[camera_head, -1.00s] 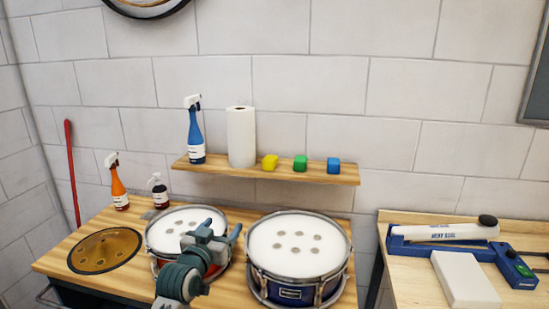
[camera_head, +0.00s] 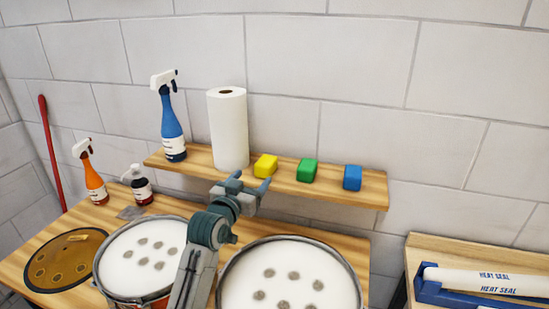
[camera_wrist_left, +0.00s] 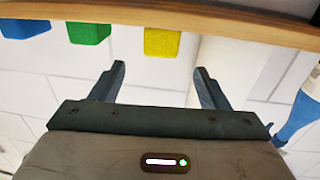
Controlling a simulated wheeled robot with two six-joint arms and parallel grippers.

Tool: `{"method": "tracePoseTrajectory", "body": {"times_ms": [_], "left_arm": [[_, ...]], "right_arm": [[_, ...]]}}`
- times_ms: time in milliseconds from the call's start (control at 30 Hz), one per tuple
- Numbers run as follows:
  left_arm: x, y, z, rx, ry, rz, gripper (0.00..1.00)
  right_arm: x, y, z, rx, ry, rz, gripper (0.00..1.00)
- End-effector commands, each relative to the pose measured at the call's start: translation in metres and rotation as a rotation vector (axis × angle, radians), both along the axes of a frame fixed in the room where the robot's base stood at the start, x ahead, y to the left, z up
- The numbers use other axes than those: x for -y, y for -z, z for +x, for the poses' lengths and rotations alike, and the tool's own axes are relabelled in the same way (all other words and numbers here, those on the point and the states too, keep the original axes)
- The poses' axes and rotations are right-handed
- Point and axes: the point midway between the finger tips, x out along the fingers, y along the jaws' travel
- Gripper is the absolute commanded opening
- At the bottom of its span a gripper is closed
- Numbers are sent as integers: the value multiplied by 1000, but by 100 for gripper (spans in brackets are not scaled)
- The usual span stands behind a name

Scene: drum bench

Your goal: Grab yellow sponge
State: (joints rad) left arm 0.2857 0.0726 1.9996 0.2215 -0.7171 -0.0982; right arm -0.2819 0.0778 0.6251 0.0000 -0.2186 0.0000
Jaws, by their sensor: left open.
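The yellow sponge (camera_head: 265,166) is a small block on the wooden wall shelf (camera_head: 345,194), beside the paper towel roll. It also shows near the top of the left wrist view (camera_wrist_left: 162,41), which appears upside down, between and beyond the fingertips. My left gripper (camera_head: 252,187) is open and empty, just in front of and below the sponge near the shelf's front edge. In the left wrist view its two fingers (camera_wrist_left: 158,75) are spread apart, not touching the sponge. My right gripper is not in view.
A green sponge (camera_head: 307,170) and a blue sponge (camera_head: 352,177) sit to the right on the shelf. The paper towel roll (camera_head: 228,128) and blue spray bottle (camera_head: 171,122) stand to the left. Two drums (camera_head: 290,275), (camera_head: 150,255) and a cymbal (camera_head: 62,260) lie on the bench below.

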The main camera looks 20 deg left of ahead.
Motion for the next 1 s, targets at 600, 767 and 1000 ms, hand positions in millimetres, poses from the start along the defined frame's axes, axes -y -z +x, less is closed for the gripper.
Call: {"method": "tracePoseTrajectory", "body": {"times_ms": [600, 767, 1000], "left_arm": [[8, -4, 65, -2, 0, -1, 69], [10, -5, 86, -3, 0, -3, 69], [12, 0, 105, -1, 1, -2, 69]], "right_arm": [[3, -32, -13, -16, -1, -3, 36], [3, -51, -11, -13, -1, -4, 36], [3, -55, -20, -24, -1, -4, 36]]}}
